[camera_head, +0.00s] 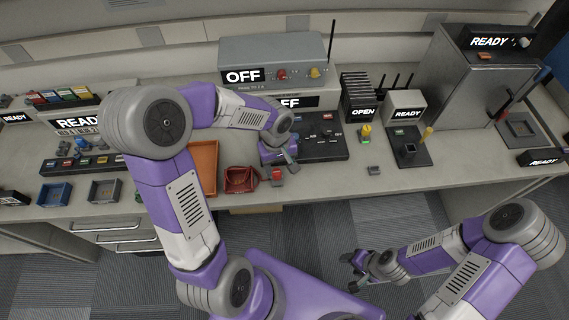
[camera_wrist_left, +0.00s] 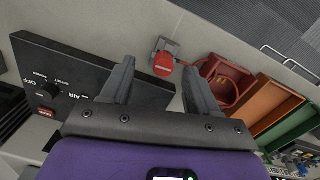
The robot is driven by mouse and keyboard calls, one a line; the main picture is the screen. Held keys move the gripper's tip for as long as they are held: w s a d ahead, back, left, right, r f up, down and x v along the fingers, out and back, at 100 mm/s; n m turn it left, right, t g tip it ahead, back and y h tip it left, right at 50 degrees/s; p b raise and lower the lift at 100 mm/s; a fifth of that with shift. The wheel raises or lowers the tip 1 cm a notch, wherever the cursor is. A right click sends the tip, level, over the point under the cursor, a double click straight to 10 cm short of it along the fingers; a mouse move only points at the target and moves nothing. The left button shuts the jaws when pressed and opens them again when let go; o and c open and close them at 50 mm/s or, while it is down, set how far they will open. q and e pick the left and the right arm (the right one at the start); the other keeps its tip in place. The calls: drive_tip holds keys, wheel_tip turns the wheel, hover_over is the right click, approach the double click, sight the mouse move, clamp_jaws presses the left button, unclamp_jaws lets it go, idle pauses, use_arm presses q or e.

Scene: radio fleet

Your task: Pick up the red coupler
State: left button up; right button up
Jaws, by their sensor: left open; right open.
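The red coupler (camera_head: 277,174) lies on the bench near its front edge, just right of a red bin. In the left wrist view the coupler (camera_wrist_left: 163,65) shows a round red face with a grey part behind it. My left gripper (camera_head: 284,161) is open over the bench, close to the coupler. In the left wrist view the coupler appears between the fingertips of my left gripper (camera_wrist_left: 158,76), beyond them and not gripped. My right gripper (camera_head: 352,270) is away from the bench, low over the floor; it is open and empty.
The red bin (camera_head: 240,188) and an orange tray (camera_head: 204,160) stand left of the coupler. A black control panel (camera_wrist_left: 75,75) lies close beside my left gripper. A yellow-green part (camera_head: 365,134) stands farther right. The bench front right of the coupler is mostly clear.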

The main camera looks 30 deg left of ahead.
sight(277, 172)
use_arm(q)
drive_tip(key=shift+w+a+r, duration=0.35)
drive_tip(key=shift+a+r, duration=0.15)
drive_tip(key=shift+r, duration=0.1)
drive_tip(key=shift+a+f+n+y, duration=0.15)
drive_tip(key=shift+n+y, duration=0.15)
wheel_tip(277, 172, down, 7)
drive_tip(key=shift+s+r+b, duration=0.1)
drive_tip(key=shift+s+b, duration=0.05)
drive_tip(key=shift+b, duration=1)
clamp_jaws()
use_arm(e)
drive_tip(key=shift+w+f, duration=0.15)
drive_tip(key=shift+f, duration=0.4)
drive_tip(key=shift+w+f, duration=0.15)
drive_tip(key=shift+f, duration=0.4)
